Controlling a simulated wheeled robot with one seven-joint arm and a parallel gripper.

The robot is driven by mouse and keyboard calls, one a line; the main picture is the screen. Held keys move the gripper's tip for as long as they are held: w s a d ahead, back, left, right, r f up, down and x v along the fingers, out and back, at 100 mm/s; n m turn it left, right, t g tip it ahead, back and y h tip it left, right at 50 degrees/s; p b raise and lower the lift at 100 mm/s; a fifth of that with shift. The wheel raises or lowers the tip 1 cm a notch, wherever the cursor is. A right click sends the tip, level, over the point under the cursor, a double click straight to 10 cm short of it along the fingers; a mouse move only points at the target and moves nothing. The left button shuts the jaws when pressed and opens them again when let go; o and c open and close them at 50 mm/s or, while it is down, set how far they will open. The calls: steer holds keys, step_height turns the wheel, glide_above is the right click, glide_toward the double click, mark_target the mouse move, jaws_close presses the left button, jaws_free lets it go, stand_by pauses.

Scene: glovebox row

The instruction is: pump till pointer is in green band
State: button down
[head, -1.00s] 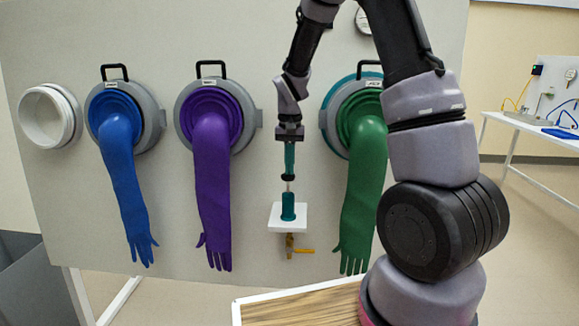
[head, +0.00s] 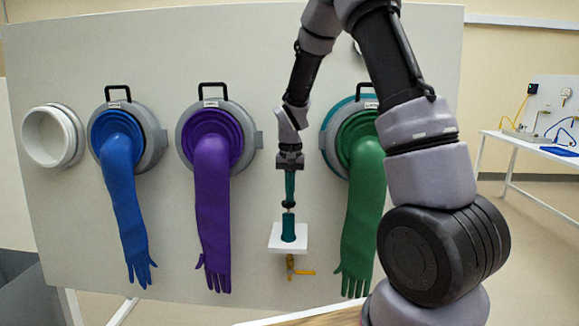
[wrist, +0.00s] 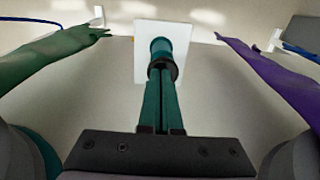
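The hand pump is a teal cylinder (head: 288,231) upright on a white plate (head: 275,245) fixed to the grey panel, with a black knob (head: 288,206) above it. My gripper (head: 289,198) points straight down over the pump. Its two teal fingers are together, with their tips at the knob. The wrist view shows the fingers (wrist: 162,76) meeting the knob, with the cylinder (wrist: 161,47) beyond; whether they grip the knob or only press it cannot be told. The round gauge (head: 357,46) is almost wholly hidden behind my arm, so its pointer and green band are unreadable.
A brass valve with a yellow lever (head: 301,272) sits under the plate. A purple glove (head: 213,215) hangs left of the pump, a green glove (head: 359,220) close on its right, a blue glove (head: 125,210) further left. A white side table (head: 530,145) stands far right.

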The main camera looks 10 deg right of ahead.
step_height(320, 180, up, 12)
stand_by(0.3)
stand_by(1.7)
